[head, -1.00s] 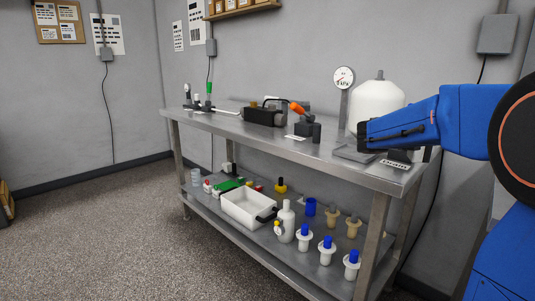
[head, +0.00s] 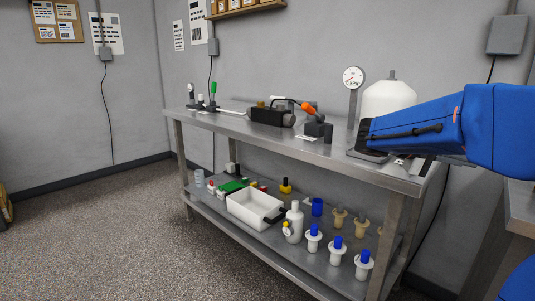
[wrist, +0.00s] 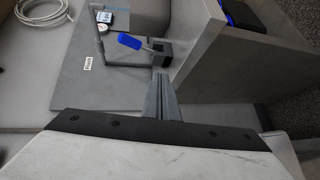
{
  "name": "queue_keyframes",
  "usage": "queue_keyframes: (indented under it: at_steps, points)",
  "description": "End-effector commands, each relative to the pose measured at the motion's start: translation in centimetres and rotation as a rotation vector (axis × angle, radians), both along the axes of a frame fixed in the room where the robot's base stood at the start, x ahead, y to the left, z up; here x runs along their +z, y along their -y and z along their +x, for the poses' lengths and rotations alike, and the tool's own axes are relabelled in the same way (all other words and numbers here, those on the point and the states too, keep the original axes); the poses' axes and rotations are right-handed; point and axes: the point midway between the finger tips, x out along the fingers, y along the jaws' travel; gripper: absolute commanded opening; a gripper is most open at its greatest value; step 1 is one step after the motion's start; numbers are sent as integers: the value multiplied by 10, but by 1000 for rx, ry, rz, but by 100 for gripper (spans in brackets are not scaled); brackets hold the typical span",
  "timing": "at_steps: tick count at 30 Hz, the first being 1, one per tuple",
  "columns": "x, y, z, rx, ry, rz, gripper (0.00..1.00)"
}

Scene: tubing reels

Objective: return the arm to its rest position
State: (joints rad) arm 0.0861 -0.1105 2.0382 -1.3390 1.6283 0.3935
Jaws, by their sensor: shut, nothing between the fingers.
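My gripper (wrist: 162,90) shows in the wrist view with its two grey fingers together and nothing between them. Beyond the fingertips is a grey panel (wrist: 80,75) carrying a small black block (wrist: 161,50) and a blue-handled part (wrist: 130,41). The fingers appear clear of these, though the gap is hard to judge. In the head view my blue arm reaches in from the right edge, in front of the right end of the steel bench (head: 270,141). I cannot make out the fingers in that view.
A white tank (head: 388,103) and a pressure gauge (head: 353,77) stand at the bench's right end, behind my arm. The lower shelf holds a white bin (head: 250,214), a white bottle (head: 294,220) and blue-capped fittings (head: 338,250). Another surface (head: 520,215) is at right.

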Motion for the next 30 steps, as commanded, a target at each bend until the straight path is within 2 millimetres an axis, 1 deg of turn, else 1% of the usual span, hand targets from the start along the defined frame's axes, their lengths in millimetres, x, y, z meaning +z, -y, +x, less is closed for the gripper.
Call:
queue_keyframes:
  at_steps: [1, 5, 8, 9, 11, 12, 14, 15, 17, 18, 20, 21, 23, 27, 30]
  points:
    - [-6, -4, -8, 7, 5, 36, 0]
    - [-32, -17, -31, 36, 17, 162, 0]
    - [-59, -34, -53, 69, 33, 289, 0]
    - [-71, -43, -62, 85, 42, 345, 0]
    - [-88, -56, -75, 111, 59, 426, 0]
    - [-100, -66, -83, 129, 69, 481, 0]
    - [-117, -82, -94, 156, 90, 559, 0]
    - [-127, -93, -101, 175, 104, 611, 0]
    - [-142, -109, -111, 204, 128, 687, 0]
    - [-152, -121, -118, 224, 146, 738, 0]
    - [-166, -139, -127, 254, 175, 810, 0]
    - [-175, -151, -133, 274, 196, 859, 0]
    - [-187, -170, -141, 306, 229, 930, 0]
    - [-210, -213, -158, 377, 316, 1085, 0]
    - [-222, -240, -167, 422, 378, 1178, 0]
